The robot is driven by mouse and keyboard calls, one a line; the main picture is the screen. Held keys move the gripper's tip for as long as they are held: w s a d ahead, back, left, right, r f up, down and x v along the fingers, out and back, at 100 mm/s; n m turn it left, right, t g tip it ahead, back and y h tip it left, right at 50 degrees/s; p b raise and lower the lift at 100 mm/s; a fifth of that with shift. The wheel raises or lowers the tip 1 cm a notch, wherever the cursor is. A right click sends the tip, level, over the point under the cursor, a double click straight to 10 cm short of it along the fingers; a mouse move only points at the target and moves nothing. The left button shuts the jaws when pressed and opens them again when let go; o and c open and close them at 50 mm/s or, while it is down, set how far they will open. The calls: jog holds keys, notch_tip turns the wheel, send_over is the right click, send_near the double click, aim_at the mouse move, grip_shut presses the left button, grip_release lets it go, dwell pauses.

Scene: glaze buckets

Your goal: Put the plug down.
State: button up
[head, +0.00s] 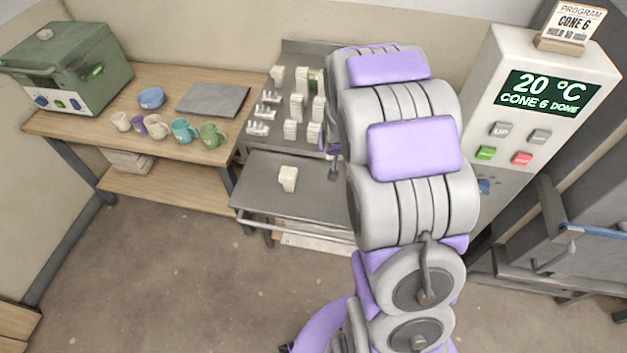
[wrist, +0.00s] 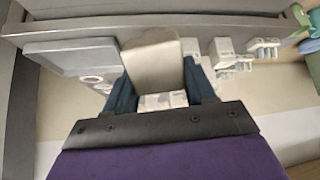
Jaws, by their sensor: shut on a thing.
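The plug (wrist: 153,64) is a pale beige block with a tapered, rounded end in the wrist view. My gripper (wrist: 161,84) is shut on it, with a dark blue finger on each side. A paler patch (wrist: 163,100) shows between the fingers near the palm; I cannot tell whether it is part of the plug. In the head view my arm hides the gripper and the plug.
A grey metal cart (head: 265,195) holds a small off-white block (head: 288,178). Several white posts (head: 297,105) stand on the surface behind it. A wooden table (head: 185,80) carries cups and a green box (head: 75,62). A control panel (head: 545,95) reads CONE 6 DONE.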

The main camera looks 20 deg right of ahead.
jog(key=s+d+f+m+g+y+p, duration=0.15)
jog(key=s+g, duration=0.25)
jog(key=s, duration=0.6)
jog(key=s+d+f+m+g+y+p, duration=0.1)
jog(key=s+f+g+p, duration=0.15)
jog(key=s, duration=0.85)
send_over(336, 191)
jog(key=shift+f+g+b, duration=0.3)
jog(key=shift+f+g, duration=0.05)
jog(key=shift+f, duration=0.35)
jog(key=f, duration=0.3)
jog(key=shift+a+f, duration=0.15)
jog(key=shift+a, duration=0.15)
jog(key=shift+c, duration=0.5)
jog(key=o, duration=1.1)
jog(key=shift+d, duration=0.2)
jog(key=shift+o, duration=0.4)
